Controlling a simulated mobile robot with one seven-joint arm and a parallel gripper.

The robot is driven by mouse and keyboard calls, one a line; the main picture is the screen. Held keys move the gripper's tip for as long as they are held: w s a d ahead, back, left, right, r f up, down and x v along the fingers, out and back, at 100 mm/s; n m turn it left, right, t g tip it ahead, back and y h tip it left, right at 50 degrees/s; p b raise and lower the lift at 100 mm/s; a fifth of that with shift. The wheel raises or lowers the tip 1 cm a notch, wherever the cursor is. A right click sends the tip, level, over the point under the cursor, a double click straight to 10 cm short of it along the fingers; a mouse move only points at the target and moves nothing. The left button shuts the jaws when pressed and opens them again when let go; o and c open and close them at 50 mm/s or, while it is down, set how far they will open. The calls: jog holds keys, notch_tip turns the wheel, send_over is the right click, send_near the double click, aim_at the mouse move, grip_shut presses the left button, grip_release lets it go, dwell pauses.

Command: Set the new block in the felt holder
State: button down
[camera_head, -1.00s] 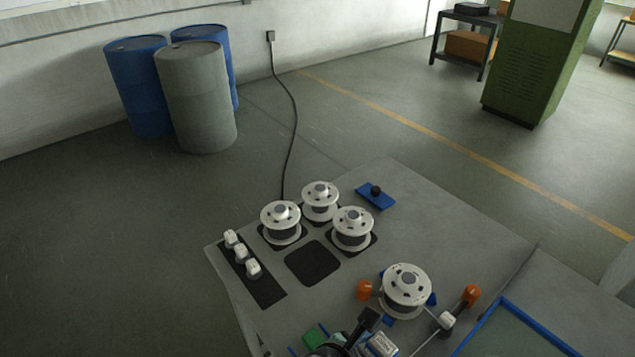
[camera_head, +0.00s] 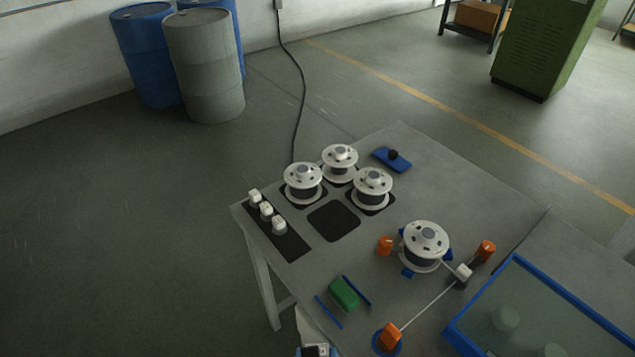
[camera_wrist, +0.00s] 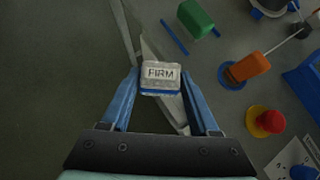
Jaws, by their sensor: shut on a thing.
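My gripper (camera_wrist: 162,76) is shut on a small grey block (camera_wrist: 161,73) marked "FIRM", with a blue lower edge. The held block is beyond the table's near edge, over the floor in the wrist view. In the head view, the block (camera_head: 316,350) shows only at the bottom edge. No part is clearly marked as the felt holder. A green block (camera_head: 344,293) sits between two blue strips on the table; it also shows in the wrist view (camera_wrist: 195,18), above and right of my gripper. Three white blocks (camera_head: 267,211) stand on a dark strip at the table's left.
A spool (camera_head: 426,243) feeds a wire past a white-topped post (camera_head: 463,272) to an orange block (camera_head: 390,336). Three more spools (camera_head: 340,160) stand behind an empty dark pad (camera_head: 333,221). A red knob (camera_wrist: 268,121) and a blue-framed tank (camera_head: 530,300) are at the right.

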jog(key=shift+w+d+r, duration=0.1)
jog(key=shift+w+d, duration=0.05)
jog(key=shift+w, duration=0.1)
jog(key=shift+f+b, duration=0.45)
jog(key=shift+b, duration=0.1)
dwell(0.4)
